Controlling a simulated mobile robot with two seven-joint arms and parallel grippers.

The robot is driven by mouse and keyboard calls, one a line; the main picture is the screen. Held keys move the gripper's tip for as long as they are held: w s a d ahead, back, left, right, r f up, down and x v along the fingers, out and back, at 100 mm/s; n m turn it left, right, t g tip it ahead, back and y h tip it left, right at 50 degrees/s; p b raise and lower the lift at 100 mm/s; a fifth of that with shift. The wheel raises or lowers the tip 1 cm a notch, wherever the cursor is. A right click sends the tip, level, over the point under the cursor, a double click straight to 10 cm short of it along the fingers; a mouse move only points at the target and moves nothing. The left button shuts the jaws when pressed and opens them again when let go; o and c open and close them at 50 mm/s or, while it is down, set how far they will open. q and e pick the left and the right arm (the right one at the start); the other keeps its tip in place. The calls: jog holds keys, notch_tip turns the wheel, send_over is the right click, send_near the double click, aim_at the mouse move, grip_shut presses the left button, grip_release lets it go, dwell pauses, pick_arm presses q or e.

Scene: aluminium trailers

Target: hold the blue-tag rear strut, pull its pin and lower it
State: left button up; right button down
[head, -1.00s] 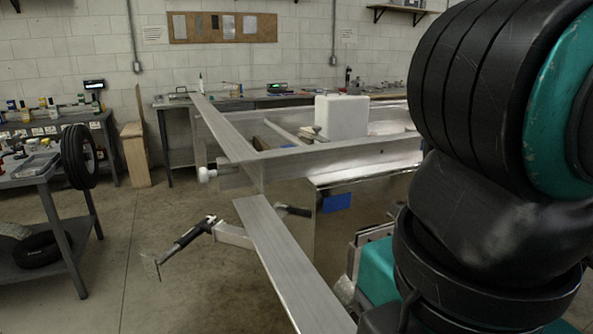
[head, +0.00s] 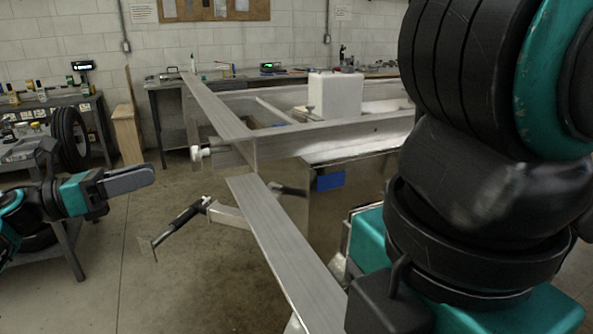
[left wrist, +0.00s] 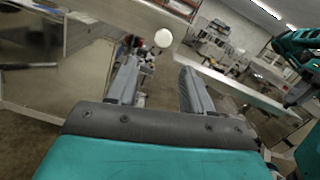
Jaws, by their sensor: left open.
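A dark strut (head: 185,218) with a thin foot plate (head: 147,249) slants out from a silver bracket below the trailer frame (head: 330,140) in the head view. A blue tag (head: 329,180) is on the metal panel right of it. The pin cannot be made out. My left gripper (head: 140,178) is left of and above the strut, apart from it, fingers towards the right. In the left wrist view its two fingers (left wrist: 160,88) are spread with nothing held between them. My right arm fills the right side of the head view; its gripper does not show.
A long aluminium rail (head: 285,250) runs through the front middle. A white round fitting (head: 200,153) sticks out at the frame's corner; a white round shape (left wrist: 163,38) shows beyond the left fingers. A white box (head: 335,95) stands on the trailer. Floor left of the strut is clear.

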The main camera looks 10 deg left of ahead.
aim_at(195, 152)
pick_arm(q)
jog(key=w+d+m, duration=0.1)
jog(key=w+d, duration=0.1)
jog(key=w+d+r+m, duration=0.1)
jog(key=w+d, duration=0.1)
jog(key=d, duration=0.1)
jog(key=w+d+r+m+g, duration=0.1)
jog(key=w+d, duration=0.1)
jog(key=d, duration=0.1)
jog(key=shift+w+r+y, duration=0.2)
jog(key=shift+w+y, duration=0.05)
jog(key=shift+y, duration=0.05)
grip_shut()
dwell(0.5)
